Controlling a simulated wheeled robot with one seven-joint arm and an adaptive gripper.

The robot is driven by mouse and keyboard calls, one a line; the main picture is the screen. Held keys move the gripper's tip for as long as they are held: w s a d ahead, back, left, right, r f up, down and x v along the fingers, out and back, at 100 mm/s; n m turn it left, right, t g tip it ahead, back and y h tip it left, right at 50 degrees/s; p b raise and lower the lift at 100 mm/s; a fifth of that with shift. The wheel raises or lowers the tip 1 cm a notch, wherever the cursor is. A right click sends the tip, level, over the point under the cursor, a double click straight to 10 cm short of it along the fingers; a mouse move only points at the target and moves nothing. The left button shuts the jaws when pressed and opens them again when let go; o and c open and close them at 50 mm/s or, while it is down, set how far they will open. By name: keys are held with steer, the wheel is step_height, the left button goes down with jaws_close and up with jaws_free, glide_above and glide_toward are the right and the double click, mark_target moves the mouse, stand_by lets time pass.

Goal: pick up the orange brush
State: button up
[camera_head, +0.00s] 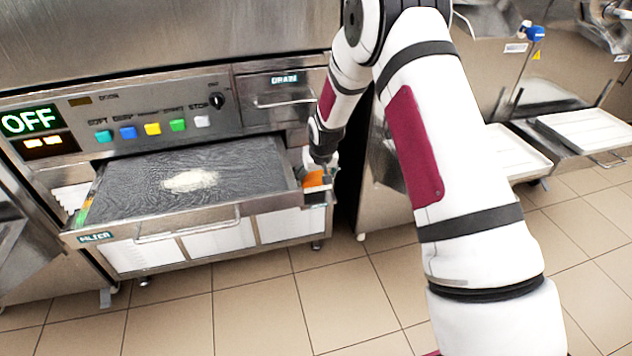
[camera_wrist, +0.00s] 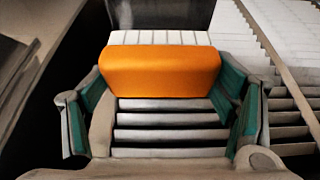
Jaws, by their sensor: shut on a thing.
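The orange brush (camera_wrist: 160,72) is in the middle of the wrist view, a rounded orange block with a pale ribbed part along its far side. My gripper (camera_wrist: 160,95) is shut on it, with a teal-padded finger at each end of the block. In the head view, a piece of the orange brush (camera_head: 315,179) shows at the right end of the machine's tray. My gripper (camera_head: 318,170) is there too, mostly hidden by my own arm.
White trays (camera_head: 590,130) stand at right. The tiled floor (camera_head: 260,315) in front is clear.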

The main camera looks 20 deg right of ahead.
step_height(320, 180, up, 2)
steer(key=shift+r, duration=0.15)
steer(key=s+p, duration=0.3)
steer(key=s, duration=1.6)
steer(key=shift+s+p, duration=0.3)
steer(key=shift+p, duration=0.05)
steer(key=shift+o, duration=1.2)
steer(key=shift+c, duration=0.5)
